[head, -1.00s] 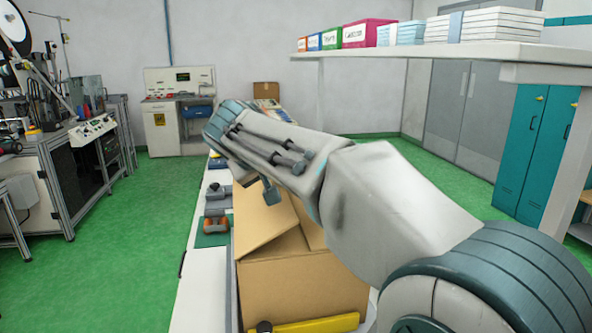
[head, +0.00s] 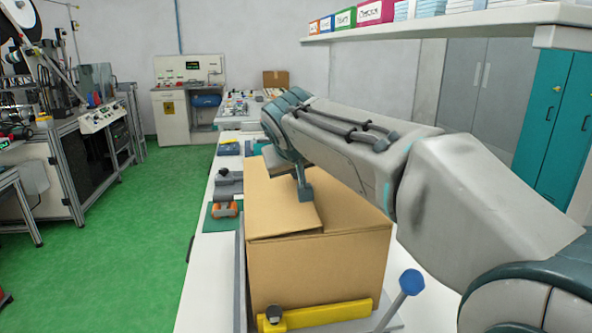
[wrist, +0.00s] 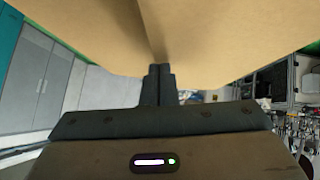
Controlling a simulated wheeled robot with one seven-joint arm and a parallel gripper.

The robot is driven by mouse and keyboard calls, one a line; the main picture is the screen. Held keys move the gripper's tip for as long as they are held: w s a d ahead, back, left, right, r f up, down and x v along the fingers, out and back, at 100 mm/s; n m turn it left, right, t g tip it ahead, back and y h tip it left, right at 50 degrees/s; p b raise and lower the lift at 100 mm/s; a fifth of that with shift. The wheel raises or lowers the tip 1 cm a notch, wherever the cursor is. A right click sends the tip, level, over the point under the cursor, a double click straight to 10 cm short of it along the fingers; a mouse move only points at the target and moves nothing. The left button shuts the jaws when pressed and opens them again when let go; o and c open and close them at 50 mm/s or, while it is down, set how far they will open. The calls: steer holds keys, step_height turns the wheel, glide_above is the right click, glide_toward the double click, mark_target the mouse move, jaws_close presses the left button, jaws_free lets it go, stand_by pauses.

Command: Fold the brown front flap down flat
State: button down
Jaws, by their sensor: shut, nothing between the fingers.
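The brown cardboard box (head: 320,275) stands on the white bench in the head view. One brown flap (head: 275,205) lies across the left part of its top, nearly level, with a thin gap under its near edge. Another brown top panel (head: 355,208) lies to its right. I cannot tell for sure which is the front flap. My gripper (head: 305,196) is shut and empty, pointing down at the left flap's right side; contact is unclear. In the wrist view its closed fingertips (wrist: 160,69) are at the seam between two brown panels (wrist: 80,30).
A yellow bar (head: 325,314) with a black knob lies along the box's near side, and a blue-topped knob (head: 411,282) stands at its right. Small tools, including an orange one (head: 225,209), lie to the left. A shelf (head: 450,24) hangs upper right.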

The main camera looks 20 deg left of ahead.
stand_by(0.3)
steer(key=shift+r+p, duration=0.8)
steer(key=shift+r, duration=0.1)
